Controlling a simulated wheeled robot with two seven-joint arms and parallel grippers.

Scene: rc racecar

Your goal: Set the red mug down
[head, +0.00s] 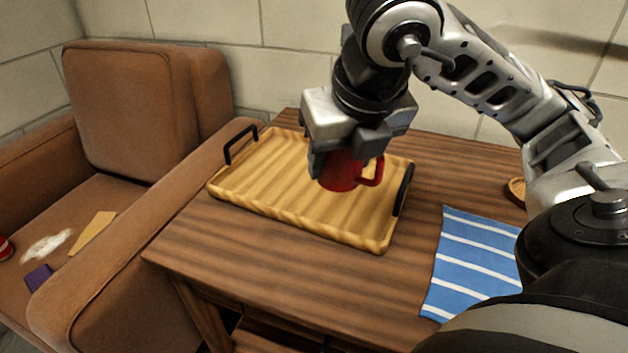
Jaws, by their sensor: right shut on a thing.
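The red mug (341,174) is in the head view, over the right part of the wooden tray, with its handle pointing right. My right gripper (338,158) reaches down from above and is shut on the mug, covering its rim and upper left side. The mug looks upright. I cannot tell whether its base touches the tray. The light wooden tray (270,205) with black end handles lies on the brown table (215,245). My left gripper is not in view.
A blue and white striped cloth (470,262) lies on the table to the right. A round woven item (516,190) sits partly behind my arm. A brown armchair (130,110) with small items on its seat stands left. The tray's left part is clear.

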